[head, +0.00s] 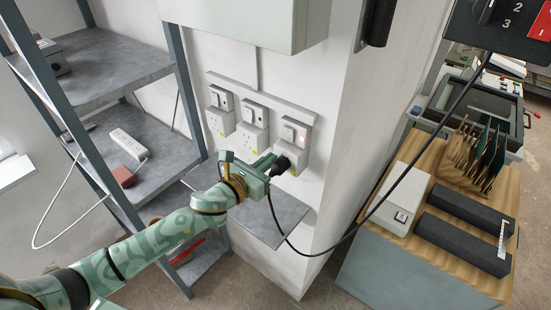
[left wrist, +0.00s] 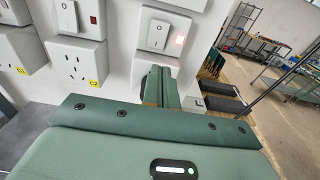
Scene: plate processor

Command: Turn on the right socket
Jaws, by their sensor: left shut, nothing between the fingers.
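The right socket (head: 290,157) is on the white wall, with a black plug (head: 283,164) and cable at it. Its white rocker switch (head: 290,133) is just above, and it also shows in the left wrist view (left wrist: 156,35). A small pinkish-red light (left wrist: 180,40) glows beside that rocker. My left gripper (head: 272,164) is shut and empty, close to the plug and below the switch. In the left wrist view its fingers (left wrist: 160,84) point up just below the switch box. They partly hide the right socket; whether they touch it I cannot tell. My right gripper is not in view.
The middle socket (head: 251,137) and left socket (head: 221,121) stand beside it, each with a switch above. A grey shelf rack (head: 125,75) is at left. A wooden-topped bench (head: 450,255) is at right. The black cable (head: 375,205) crosses toward the upper right.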

